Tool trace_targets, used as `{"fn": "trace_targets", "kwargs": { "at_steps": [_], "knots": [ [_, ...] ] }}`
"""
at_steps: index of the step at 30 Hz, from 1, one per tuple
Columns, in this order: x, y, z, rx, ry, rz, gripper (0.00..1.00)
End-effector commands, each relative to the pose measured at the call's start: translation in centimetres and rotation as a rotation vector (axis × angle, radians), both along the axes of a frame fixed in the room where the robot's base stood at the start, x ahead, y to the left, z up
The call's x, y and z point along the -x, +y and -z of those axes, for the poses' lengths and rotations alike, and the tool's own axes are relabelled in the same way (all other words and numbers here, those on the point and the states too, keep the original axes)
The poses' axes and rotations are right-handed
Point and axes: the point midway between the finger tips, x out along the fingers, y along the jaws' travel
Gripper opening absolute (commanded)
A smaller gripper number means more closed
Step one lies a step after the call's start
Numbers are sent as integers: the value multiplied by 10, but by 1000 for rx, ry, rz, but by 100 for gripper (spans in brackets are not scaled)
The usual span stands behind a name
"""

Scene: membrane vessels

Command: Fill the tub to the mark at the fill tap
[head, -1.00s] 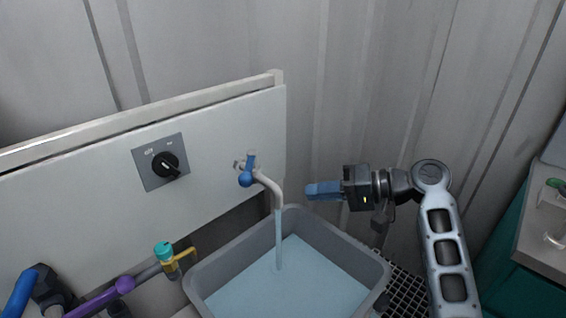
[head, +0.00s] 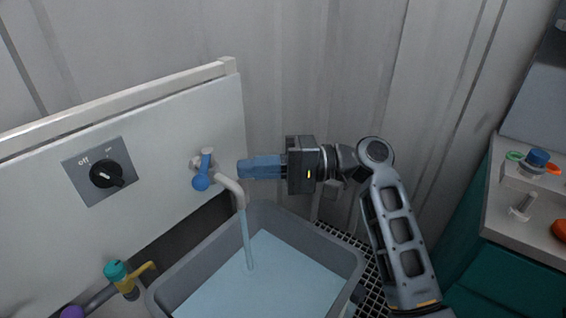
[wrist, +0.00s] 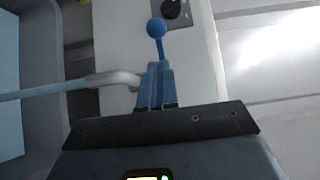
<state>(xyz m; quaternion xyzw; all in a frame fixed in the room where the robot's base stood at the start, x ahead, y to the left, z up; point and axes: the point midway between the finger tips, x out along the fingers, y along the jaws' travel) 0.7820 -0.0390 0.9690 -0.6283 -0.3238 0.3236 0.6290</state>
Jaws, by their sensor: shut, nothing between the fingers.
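The grey tub (head: 352,262) stands under the fill tap and holds pale blue water (head: 262,278). A stream of water (head: 247,240) runs from the tap's spout (head: 232,188) into it. I cannot make out the fill mark. The tap's blue lever (head: 203,172) hangs down with its ball end low; it also shows in the wrist view (wrist: 157,32). My gripper (head: 240,168) is shut and empty, with its blue fingers pointing left, just right of the lever. In the wrist view its fingertips (wrist: 154,66) are close to the lever; I cannot tell whether they touch.
A rotary off/on switch (head: 106,174) sits on the white panel left of the tap. A teal-capped yellow valve (head: 122,278) is beside the tub's left side. A teal cabinet (head: 515,280) with small parts stands at right.

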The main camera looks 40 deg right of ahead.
Motion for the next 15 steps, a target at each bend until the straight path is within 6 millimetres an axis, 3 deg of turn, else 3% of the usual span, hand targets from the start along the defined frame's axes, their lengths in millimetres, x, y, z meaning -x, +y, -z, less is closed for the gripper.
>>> {"fn": "trace_targets", "kwargs": {
  "at_steps": [6, 15],
  "knots": [
    [-19, 27, -1, 1, 1, -2, 0],
    [-28, 38, 0, 1, 0, 2, 0]
  ]
}}
